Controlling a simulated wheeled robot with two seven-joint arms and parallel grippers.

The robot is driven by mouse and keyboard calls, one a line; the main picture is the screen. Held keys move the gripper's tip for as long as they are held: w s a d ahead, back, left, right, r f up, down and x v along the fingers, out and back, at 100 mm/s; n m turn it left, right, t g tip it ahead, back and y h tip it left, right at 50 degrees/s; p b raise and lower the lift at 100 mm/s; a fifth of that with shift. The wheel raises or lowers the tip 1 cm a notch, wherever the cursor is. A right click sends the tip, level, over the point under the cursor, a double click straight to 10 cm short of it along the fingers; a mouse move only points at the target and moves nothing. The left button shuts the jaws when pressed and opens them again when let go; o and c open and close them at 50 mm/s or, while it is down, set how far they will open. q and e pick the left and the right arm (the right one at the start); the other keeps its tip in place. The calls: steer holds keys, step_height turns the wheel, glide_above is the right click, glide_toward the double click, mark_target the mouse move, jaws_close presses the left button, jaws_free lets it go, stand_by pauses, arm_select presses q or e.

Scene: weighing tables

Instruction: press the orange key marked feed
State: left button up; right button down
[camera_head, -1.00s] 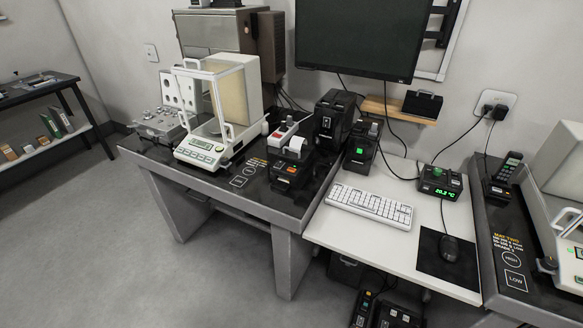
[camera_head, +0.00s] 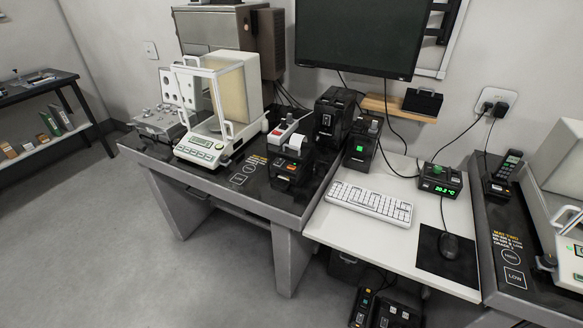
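A small black printer (camera_head: 290,167) with a white paper roll on top stands on the dark weighing table, right of the glass-sided balance (camera_head: 222,105). Its front carries small orange and coloured marks (camera_head: 284,178); the lettering on them is too small to read, so I cannot tell which is the feed key. Neither of my grippers shows in the head view.
A keyboard (camera_head: 369,202), a mouse (camera_head: 448,246) and a green-lit display box (camera_head: 441,181) are on the white desk. Floor in front is clear.

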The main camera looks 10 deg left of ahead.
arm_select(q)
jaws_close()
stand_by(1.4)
